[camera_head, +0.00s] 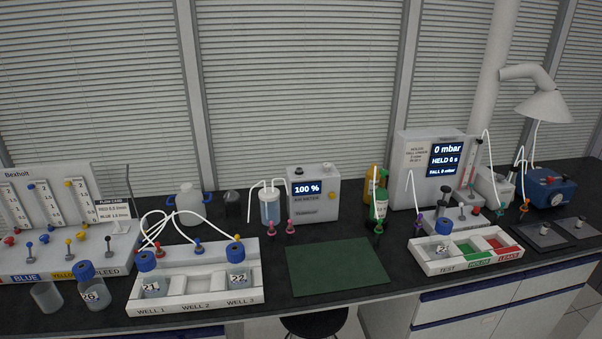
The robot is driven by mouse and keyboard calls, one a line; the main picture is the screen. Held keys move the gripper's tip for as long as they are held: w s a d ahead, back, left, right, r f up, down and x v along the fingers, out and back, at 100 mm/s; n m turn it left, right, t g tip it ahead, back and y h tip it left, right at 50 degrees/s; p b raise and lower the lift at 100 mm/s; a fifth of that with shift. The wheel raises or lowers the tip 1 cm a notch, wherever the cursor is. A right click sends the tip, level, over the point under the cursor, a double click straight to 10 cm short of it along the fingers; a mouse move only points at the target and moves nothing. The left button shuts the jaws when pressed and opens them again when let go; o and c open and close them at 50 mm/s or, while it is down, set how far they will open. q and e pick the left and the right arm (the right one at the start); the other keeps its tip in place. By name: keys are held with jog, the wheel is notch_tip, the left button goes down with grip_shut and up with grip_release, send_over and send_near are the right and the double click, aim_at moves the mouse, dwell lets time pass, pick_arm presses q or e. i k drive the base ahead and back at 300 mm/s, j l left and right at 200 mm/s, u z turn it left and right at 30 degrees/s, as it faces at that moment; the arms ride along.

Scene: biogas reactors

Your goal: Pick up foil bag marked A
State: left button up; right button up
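Two flat dark grey pieces with small pale fittings lie side by side on the bench at the far right. They look like foil bags: a nearer left one (530,240) and a right one (585,233). I cannot read a letter on either, so I cannot tell which is marked A. Neither of my grippers is in view.
A tray marked TEST, HOLDS and LEAKS (430,268) stands left of the flat pieces, and a blue device (550,190) stands behind them. The green mat (335,268) is clear.

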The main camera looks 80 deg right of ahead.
aim_at(541, 233)
jog(key=k+z, duration=0.15)
jog(key=z, duration=0.35)
jog(key=k+z, duration=0.2)
jog(key=z, duration=0.3)
jog(key=k+z, duration=0.15)
jog(key=z, duration=0.35)
jog(key=k+l+z, duration=0.1)
jog(key=z, duration=0.35)
jog(key=k+l+z, duration=0.2)
jog(key=l, duration=0.15)
jog(key=k+l+z, duration=0.15)
jog(key=l, duration=0.25)
jog(key=k+l+z, duration=0.2)
jog(key=l, duration=0.25)
jog(key=k+l+z, duration=0.15)
jog(key=l, duration=0.25)
jog(key=k+l+z, duration=0.2)
jog(key=l, duration=0.25)
jog(key=l+z, duration=0.15)
jog(key=l, duration=0.3)
jog(key=k+l, duration=0.1)
jog(key=l, duration=0.7)
jog(key=k+l, duration=0.1)
jog(key=l, duration=0.65)
